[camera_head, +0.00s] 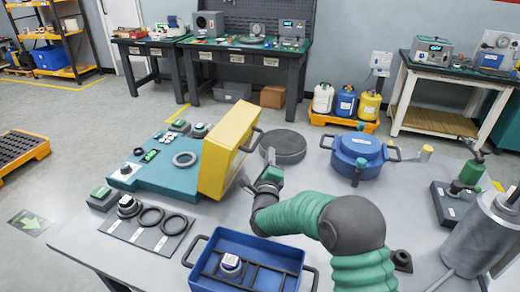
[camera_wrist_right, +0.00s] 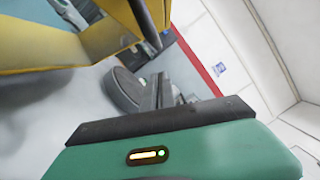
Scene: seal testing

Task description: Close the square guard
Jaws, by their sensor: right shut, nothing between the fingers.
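The square guard (camera_head: 228,150) is a yellow frame with a clear window. It stands raised and tilted at the right edge of the teal test base (camera_head: 165,165), with a dark handle on its right side. Its yellow edge and handle also show in the right wrist view (camera_wrist_right: 85,45). My right gripper (camera_head: 268,168) is shut and empty, just right of the guard's lower part. Whether it touches the guard is unclear. My left gripper is not in view.
A dark round disc (camera_head: 284,146) lies just behind my right gripper. A blue lidded pot (camera_head: 360,157) stands to the right. A blue tray (camera_head: 245,262) sits at the front, and a grey plate with black rings (camera_head: 150,222) lies left of it.

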